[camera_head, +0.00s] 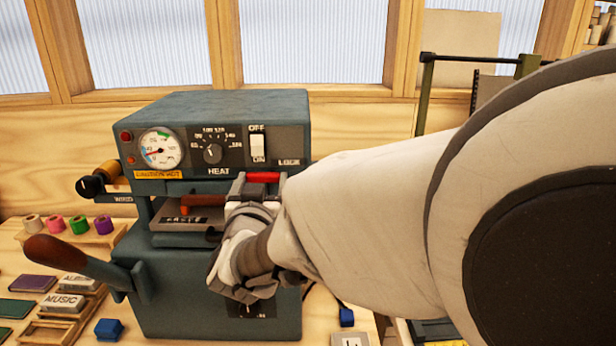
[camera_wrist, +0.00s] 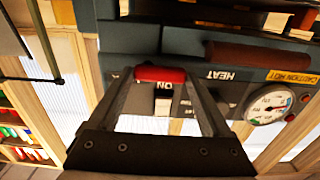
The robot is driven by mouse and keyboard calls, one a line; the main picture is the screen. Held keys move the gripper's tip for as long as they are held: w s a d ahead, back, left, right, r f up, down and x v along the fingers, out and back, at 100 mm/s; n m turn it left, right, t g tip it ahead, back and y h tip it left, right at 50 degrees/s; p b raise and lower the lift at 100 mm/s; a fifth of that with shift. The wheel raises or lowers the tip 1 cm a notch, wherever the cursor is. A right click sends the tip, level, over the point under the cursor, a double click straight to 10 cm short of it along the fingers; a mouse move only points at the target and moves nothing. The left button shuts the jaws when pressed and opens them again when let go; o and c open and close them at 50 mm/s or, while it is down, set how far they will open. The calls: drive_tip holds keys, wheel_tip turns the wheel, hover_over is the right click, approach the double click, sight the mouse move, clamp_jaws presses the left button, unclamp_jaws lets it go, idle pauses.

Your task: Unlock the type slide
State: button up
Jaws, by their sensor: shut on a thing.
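The grey-blue foil machine (camera_head: 222,105) stands on the table. A red lever grip (camera_head: 262,177), below the LOCK label, shows at the machine's front right. It also shows in the wrist view (camera_wrist: 160,74) between my fingertips. My gripper (camera_head: 256,186) is shut on this red lever. The type slide (camera_head: 178,219) sits in the machine's front opening, left of my gripper, with a brown handle (camera_head: 203,201). The handle also shows in the wrist view (camera_wrist: 270,57). My gripper and arm hide the lever's base and much of the front right.
A large lever with a brown knob (camera_head: 57,252) sticks out at the machine's lower left. Foil rolls (camera_head: 80,224) stand on a rack at left. Type blocks and wooden trays (camera_head: 60,325) lie front left. A blue block (camera_head: 109,328) lies near the base.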

drive_tip(key=o, duration=1.2)
drive_tip(key=shift+c, duration=0.2)
drive_tip(key=s+d+p, duration=0.1)
drive_tip(key=s, duration=1.6)
drive_tip(key=shift+s, duration=0.25)
drive_tip(key=shift+w, duration=0.1)
